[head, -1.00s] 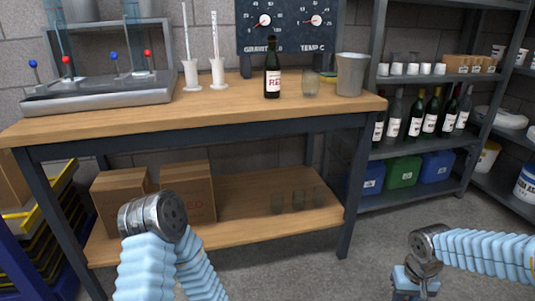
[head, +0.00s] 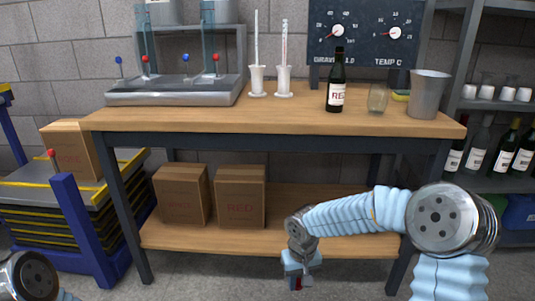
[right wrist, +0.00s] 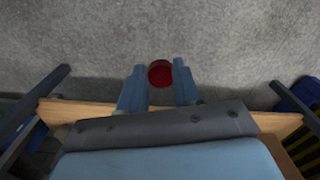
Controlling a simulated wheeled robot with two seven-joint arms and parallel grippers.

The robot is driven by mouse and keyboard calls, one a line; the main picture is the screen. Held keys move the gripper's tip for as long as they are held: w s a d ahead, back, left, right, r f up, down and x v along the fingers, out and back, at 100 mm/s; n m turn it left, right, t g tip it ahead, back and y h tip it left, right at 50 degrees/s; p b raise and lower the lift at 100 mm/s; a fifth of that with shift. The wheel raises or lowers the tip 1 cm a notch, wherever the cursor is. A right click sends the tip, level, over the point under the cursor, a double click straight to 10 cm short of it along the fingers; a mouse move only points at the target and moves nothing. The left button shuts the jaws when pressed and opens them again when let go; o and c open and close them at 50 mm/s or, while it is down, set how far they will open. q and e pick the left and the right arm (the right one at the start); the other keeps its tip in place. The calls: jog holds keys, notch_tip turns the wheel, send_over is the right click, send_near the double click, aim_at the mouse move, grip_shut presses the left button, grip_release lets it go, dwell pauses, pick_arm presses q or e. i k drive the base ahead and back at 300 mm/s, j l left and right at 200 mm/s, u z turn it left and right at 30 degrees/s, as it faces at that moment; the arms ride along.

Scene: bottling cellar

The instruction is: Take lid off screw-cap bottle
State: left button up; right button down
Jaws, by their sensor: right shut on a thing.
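A dark green wine bottle (head: 336,96) with a white RED label stands upright on the wooden bench top, right of the middle. Its neck top looks dark; whether a cap sits on it is too small to tell. My right gripper (head: 296,284) hangs low in front of the bench, well below and apart from the bottle. It is shut on a small round red cap (right wrist: 160,73), seen between the blue fingers in the right wrist view. My left gripper is out of view; only a joint of my left arm shows at the lower left.
On the bench (head: 270,121) a bottling stand (head: 172,93), two white cylinder holders, a glass (head: 378,97) and a metal bucket (head: 428,95) stand around the bottle. Cardboard boxes (head: 240,196) sit on the lower shelf. A blue-framed cart (head: 84,232) stands left. Bench space left of the bottle is clear.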

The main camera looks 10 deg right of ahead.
aim_at(337, 80)
jog(key=l+u, duration=0.25)
jog(key=l, duration=0.25)
jog(key=l+u, duration=0.3)
jog(key=l, duration=0.15)
jog(key=k+l+u, duration=0.25)
jog(key=l, duration=0.2)
jog(key=l+u, duration=0.25)
jog(key=l, duration=0.2)
jog(key=k, duration=0.05)
